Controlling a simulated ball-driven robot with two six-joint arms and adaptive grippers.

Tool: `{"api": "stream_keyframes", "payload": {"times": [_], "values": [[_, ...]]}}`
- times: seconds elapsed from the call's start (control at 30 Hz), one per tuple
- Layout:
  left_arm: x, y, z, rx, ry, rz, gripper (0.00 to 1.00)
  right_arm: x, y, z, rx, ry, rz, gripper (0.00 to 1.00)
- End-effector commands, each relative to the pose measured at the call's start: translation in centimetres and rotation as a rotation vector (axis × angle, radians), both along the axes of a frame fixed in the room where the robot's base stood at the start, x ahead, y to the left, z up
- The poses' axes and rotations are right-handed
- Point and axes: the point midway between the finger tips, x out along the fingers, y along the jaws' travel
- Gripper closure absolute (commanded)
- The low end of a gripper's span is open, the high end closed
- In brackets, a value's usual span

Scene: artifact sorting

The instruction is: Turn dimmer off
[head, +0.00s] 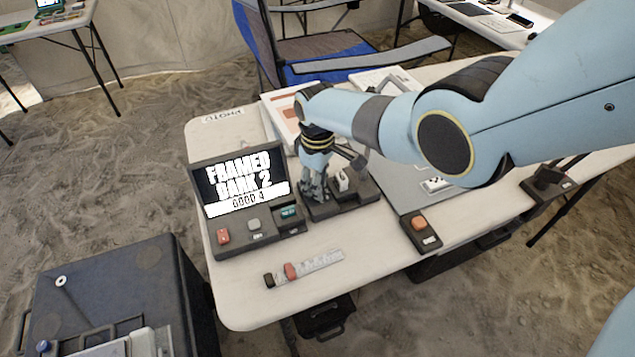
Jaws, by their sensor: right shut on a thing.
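My right gripper (314,192) reaches down from the right onto a low dark control box (352,203) on the white table. Its fingers are shut on a small control at the box's left part, which I take for the dimmer knob; the fingers hide it. A white switch-like block (343,180) stands on the same box, just right of the fingers. A dark console (235,240) to the left has a lit screen (240,180) reading "FRAMED DARK 2" and "GOOD 4". My left gripper is not in view.
A red button (223,236) and a pale button (254,224) sit on the console. A small box with an orange button (418,223) stands right. A blue folding chair (315,50) is behind.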

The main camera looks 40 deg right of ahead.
Motion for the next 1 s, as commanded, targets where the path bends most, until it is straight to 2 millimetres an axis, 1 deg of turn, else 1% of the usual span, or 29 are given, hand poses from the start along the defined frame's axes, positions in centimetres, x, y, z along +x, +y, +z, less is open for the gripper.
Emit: {"api": "stream_keyframes", "payload": {"times": [0.2,0.23,0.37,0.4,0.63,0.77,0.87,1.0], "values": [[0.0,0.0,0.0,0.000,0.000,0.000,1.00,0.0,0.1,0.0,0.001,0.000,0.000,1.00],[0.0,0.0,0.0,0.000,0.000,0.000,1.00,0.0,0.1,0.0,0.001,0.000,0.000,0.70],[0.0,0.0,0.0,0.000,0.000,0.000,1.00,0.0,0.1,0.0,0.001,0.000,0.000,0.53],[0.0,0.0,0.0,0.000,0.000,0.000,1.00,0.0,0.1,0.0,0.001,0.000,0.000,0.51],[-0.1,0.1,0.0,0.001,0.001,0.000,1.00,0.0,0.0,0.0,0.000,0.000,-0.001,0.51],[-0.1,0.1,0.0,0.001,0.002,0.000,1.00,0.1,0.0,0.4,0.000,-0.001,-0.001,0.51],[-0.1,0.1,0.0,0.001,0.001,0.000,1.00,0.1,0.0,1.3,0.000,-0.002,-0.001,0.51],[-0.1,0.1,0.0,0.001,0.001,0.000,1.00,0.0,0.0,3.5,0.000,-0.004,-0.001,0.51]]}}
